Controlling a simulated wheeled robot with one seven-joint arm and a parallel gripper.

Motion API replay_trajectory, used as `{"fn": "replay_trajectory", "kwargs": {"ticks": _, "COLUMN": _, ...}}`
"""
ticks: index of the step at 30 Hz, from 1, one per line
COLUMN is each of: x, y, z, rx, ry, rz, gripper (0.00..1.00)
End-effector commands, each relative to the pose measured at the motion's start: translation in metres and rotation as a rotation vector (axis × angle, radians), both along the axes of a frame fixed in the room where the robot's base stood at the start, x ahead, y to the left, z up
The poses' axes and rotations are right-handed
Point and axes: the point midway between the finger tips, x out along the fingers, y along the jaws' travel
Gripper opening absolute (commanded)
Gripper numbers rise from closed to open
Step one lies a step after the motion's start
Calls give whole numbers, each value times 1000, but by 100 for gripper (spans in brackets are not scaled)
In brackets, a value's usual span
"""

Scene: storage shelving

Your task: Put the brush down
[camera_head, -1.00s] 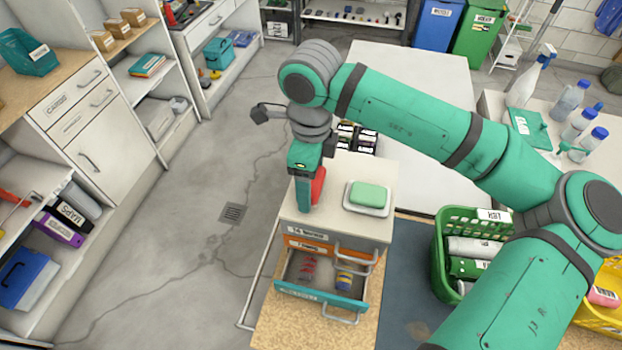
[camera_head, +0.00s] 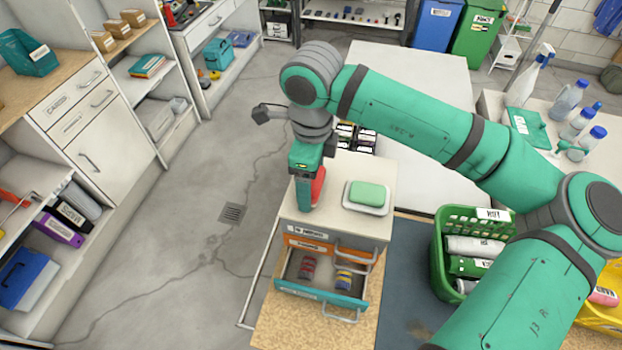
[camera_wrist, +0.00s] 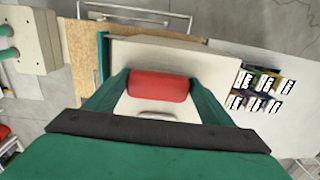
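The brush shows as a red block (camera_wrist: 160,86) between my fingers in the wrist view. In the head view its red side (camera_head: 318,187) shows beside my green gripper (camera_head: 308,200), at the left part of the small drawer cabinet's top (camera_head: 345,222). My gripper (camera_wrist: 160,88) points down, with a finger against each end of the red block. The brush is at or just above the cabinet top; I cannot tell whether it touches. The rest of the brush is mostly hidden by my gripper.
A green sponge (camera_head: 369,194) lies on a white dish (camera_head: 352,208) to the right on the same top. Below, an open drawer (camera_head: 322,297) holds small items. A green basket (camera_head: 441,262) stands at the right. Bare cabinet top lies in front of the dish.

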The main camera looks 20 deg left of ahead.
Motion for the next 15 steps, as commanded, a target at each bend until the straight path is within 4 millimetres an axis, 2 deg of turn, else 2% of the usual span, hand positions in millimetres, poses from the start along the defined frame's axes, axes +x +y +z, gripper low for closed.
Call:
{"fn": "replay_trajectory", "kwargs": {"ticks": 1, "x": -8, "y": 1, "z": -13, "rx": -9, "ry": 26, "rz": 7, "gripper": 90}}
{"fn": "replay_trajectory", "kwargs": {"ticks": 11, "x": -9, "y": 3, "z": -13, "rx": -7, "ry": 29, "rz": 12, "gripper": 90}}
{"fn": "replay_trajectory", "kwargs": {"ticks": 15, "x": -10, "y": 3, "z": -5, "rx": -7, "ry": 30, "rz": 13, "gripper": 90}}
